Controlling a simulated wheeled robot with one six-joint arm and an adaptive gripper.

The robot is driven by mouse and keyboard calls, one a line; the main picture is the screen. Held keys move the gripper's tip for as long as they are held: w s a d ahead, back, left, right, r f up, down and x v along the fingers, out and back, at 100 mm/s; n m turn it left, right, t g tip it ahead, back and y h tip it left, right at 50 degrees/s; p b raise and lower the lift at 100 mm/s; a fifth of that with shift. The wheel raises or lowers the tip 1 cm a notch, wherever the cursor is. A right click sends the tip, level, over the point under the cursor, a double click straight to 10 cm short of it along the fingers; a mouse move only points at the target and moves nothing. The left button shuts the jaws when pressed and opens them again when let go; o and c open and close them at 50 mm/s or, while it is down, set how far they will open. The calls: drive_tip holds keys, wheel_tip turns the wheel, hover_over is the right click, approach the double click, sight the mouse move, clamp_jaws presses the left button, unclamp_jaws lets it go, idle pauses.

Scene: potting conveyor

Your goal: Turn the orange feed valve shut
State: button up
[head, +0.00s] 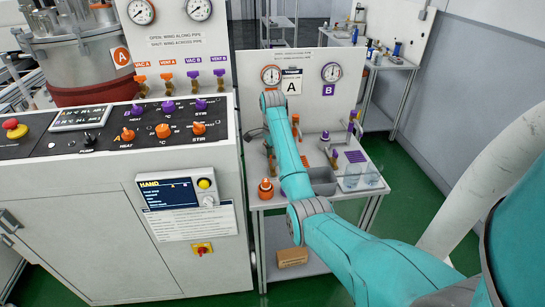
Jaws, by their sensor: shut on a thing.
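My arm reaches over the work table (376,187), its teal forearm rising in front of the back panel. My gripper is hidden behind the forearm, so I cannot see its jaws or what they touch. An orange-handled valve (296,119) shows just right of the forearm, at the foot of the panel.
A white control cabinet (100,215) with orange and purple knobs stands close on the left. A cardboard box (292,257) lies on the lower shelf. Green floor is free on the right.

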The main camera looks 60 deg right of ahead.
drive_tip(key=n, duration=1.1)
drive_tip(key=shift+n, duration=1.8)
drive_tip(key=shift+f, duration=0.1)
drive_tip(key=o, duration=1.1)
drive_tip(key=shift+o, duration=0.2)
